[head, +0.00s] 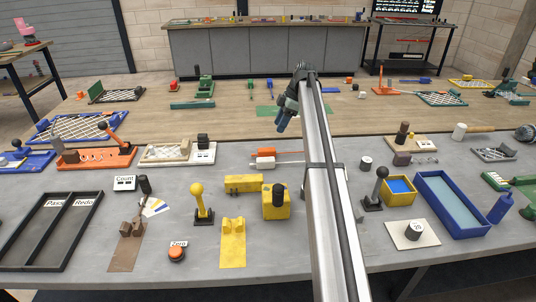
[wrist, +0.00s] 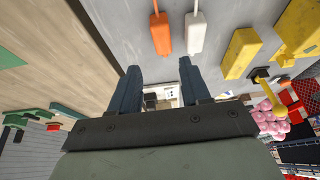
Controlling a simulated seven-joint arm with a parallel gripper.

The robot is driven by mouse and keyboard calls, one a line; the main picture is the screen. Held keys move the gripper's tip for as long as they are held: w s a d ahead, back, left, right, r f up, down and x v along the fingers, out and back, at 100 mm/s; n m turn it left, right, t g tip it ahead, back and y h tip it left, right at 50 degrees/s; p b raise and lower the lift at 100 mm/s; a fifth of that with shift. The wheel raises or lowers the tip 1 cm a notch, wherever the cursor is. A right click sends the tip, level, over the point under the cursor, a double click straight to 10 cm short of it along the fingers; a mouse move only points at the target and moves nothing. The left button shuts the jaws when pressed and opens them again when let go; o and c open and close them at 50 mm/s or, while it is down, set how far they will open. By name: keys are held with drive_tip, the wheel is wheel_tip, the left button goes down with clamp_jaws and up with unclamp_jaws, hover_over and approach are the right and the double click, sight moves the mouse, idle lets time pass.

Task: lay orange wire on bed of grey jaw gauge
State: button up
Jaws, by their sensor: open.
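An orange piece (head: 265,152) with a thin orange wire (head: 292,153) running right lies near the back of the grey bench. The orange piece (wrist: 161,34) also shows in the wrist view, beyond my fingertips, beside a white piece (wrist: 195,33). My gripper (head: 284,120) is raised behind and above the orange piece in the head view. In the wrist view my gripper (wrist: 157,64) has its dark fingers apart, with nothing between them. I cannot make out a grey jaw gauge for certain; my arm hides part of the bench.
A yellow jaw-shaped stand (head: 232,243) and a brown one (head: 128,245) sit on the front bench. Yellow blocks (head: 275,203) and a yellow lever (head: 198,203) stand nearby. A blue tray (head: 480,231) is at right, a black divided tray (head: 90,235) at left.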

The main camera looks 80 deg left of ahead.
sight(268, 149)
drive_tip(key=x, duration=0.8)
drive_tip(key=shift+x, duration=2.55)
drive_tip(key=shift+d, duration=0.15)
drive_tip(key=c, duration=0.8)
drive_tip(key=shift+r, duration=0.1)
